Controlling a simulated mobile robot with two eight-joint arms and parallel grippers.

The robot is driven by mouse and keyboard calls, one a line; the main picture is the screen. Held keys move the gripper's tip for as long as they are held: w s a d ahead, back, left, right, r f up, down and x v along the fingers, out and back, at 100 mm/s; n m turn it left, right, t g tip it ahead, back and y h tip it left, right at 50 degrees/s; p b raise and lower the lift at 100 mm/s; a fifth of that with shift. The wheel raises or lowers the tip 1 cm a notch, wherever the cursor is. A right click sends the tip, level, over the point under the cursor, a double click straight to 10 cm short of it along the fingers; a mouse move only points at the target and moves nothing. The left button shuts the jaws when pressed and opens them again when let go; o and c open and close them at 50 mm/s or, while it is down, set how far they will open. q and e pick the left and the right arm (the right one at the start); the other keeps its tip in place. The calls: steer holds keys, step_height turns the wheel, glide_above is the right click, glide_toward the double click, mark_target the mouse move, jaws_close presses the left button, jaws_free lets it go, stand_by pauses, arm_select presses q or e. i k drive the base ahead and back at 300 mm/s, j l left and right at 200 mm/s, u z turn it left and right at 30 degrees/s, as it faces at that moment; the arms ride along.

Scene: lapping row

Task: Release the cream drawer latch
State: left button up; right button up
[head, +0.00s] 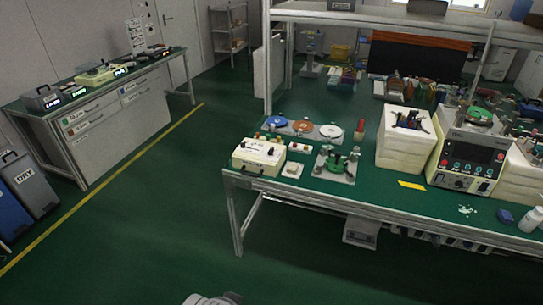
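A cream box-shaped unit (258,153) sits at the near left corner of the green-topped workbench (390,199). A dark handle-like bar (243,172) shows low on its front, at the bench edge. I cannot make out a separate latch or tell whether it is fastened. The white-grey cabinet on the left has drawers (90,120) with small coloured labels, and they look shut. Neither of my grippers can be made out. Only a pale rounded part shows at the bottom edge of the view.
Coloured discs (302,126) and a small fixture with green parts (336,164) stand near the cream unit. A cream machine with a dark panel (467,157) stands further right. Green floor is open before the bench. A "DRY" bin (27,186) stands at left.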

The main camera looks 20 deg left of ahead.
mark_target(270, 153)
steer(key=i+j+u, duration=0.15)
steer(key=i+j, duration=0.25)
steer(key=i+j+u, duration=0.1)
steer(key=i+j, duration=0.25)
steer(key=i, duration=0.2)
steer(key=i+j+u, duration=0.15)
steer(key=i+j, duration=0.15)
steer(key=i, duration=0.2)
steer(key=i+j+u, duration=0.15)
steer(key=i, duration=0.35)
steer(key=j, duration=0.05)
